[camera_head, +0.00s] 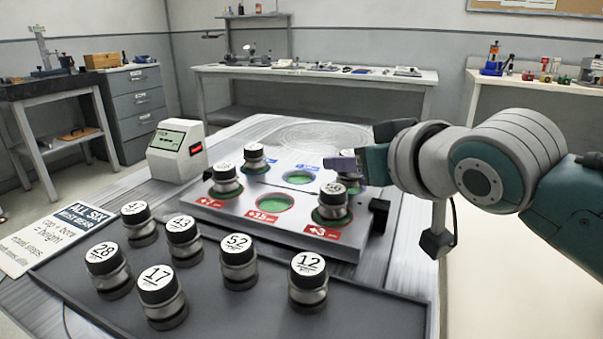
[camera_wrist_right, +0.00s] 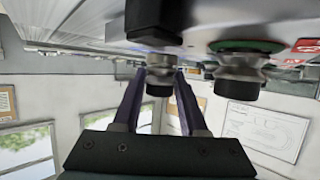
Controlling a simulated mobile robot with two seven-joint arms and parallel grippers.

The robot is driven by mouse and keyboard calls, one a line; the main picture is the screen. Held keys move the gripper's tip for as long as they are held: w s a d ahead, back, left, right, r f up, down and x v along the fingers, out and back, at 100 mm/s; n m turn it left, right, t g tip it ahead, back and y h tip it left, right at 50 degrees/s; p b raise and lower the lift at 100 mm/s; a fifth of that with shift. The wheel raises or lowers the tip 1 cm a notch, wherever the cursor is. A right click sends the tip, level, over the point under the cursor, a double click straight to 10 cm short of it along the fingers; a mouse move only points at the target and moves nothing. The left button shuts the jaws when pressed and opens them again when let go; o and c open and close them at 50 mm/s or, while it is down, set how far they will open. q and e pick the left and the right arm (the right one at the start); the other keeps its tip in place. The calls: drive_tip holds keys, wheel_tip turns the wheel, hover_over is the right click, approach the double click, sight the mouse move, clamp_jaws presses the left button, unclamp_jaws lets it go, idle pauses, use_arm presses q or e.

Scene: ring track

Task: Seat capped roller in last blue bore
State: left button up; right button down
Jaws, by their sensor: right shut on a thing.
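The grey plate (camera_head: 240,214) has a red-labelled front row and a blue-labelled back row of bores. A capped roller (camera_head: 254,157) stands in the left blue bore. The middle blue bore (camera_head: 299,177) is empty and shows green. My right gripper (camera_head: 343,165) reaches in from the right, low over the right blue bore, which it and the front right roller hide. In the right wrist view, a roller (camera_wrist_right: 159,82) shows between the fingers; the gripper is shut on a roller. How deep that roller sits is hidden. My left gripper is out of view.
Rollers stand in the left red bore (camera_head: 225,180) and right red bore (camera_head: 332,203); the middle red bore (camera_head: 270,203) is empty. A black block (camera_head: 379,216) sits at the plate's right edge. A dark tray (camera_head: 350,318) in front holds several capped rollers.

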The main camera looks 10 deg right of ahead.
drive_tip(key=shift+f, duration=0.55)
drive_tip(key=shift+f, duration=0.1)
drive_tip(key=c, duration=0.7)
unclamp_jaws()
drive_tip(key=shift+r, duration=0.2)
drive_tip(key=p+v, duration=0.3)
drive_tip(key=v, duration=0.8)
drive_tip(key=shift+s, duration=0.1)
drive_tip(key=shift+s+d+r+p, duration=0.1)
drive_tip(key=shift+s+r+p, duration=0.05)
drive_tip(key=shift+s+p, duration=0.2)
